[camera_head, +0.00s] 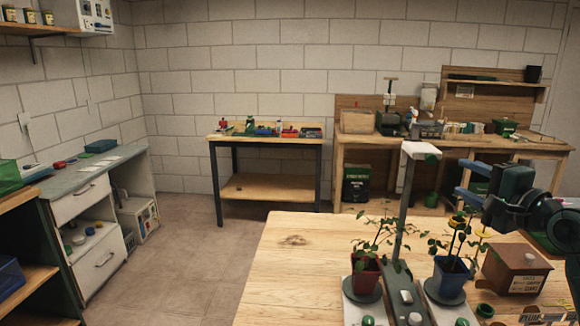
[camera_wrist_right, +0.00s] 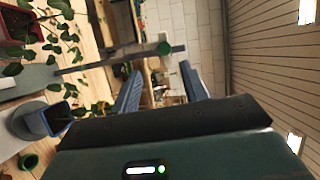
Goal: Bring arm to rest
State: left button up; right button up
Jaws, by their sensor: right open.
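My right gripper (camera_head: 459,178) is at the right of the head view, with its blue fingers apart and nothing between them. It is raised above the wooden table (camera_head: 275,270), above and behind the seedling in the blue pot (camera_head: 449,279). In the right wrist view the two fingers (camera_wrist_right: 160,68) also stand apart. A seedling in a red pot (camera_head: 365,273) stands to the left of the blue pot. Both pots stand upright on dark saucers. A post with a white top (camera_head: 405,205) rises between them. My left gripper is not in view.
A brown box (camera_head: 514,270) stands right of the blue pot, with a small green ring (camera_head: 485,311) in front. The table's left part is clear. Benches stand along the back wall, and a grey cabinet (camera_head: 82,203) is at the left.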

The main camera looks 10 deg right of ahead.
jog(key=s+a+f+n+g, duration=0.2)
jog(key=a+f+n, duration=0.25)
jog(key=f, duration=0.85)
jog(key=s+a+f+n+g, duration=0.2)
jog(key=a+f+n, duration=0.3)
jog(key=f, duration=0.8)
jog(key=s+a+f+n+g+p, duration=0.1)
jog(key=s+a+f+n+g, duration=0.2)
jog(key=s+a+f+n, duration=0.6)
jog(key=s+a+f, duration=0.6)
jog(key=s+a, duration=0.3)
jog(key=s, duration=0.2)
jog(key=shift+s+f+y, duration=0.15)
jog(key=shift+f+y, duration=0.15)
jog(key=shift+f, duration=0.1)
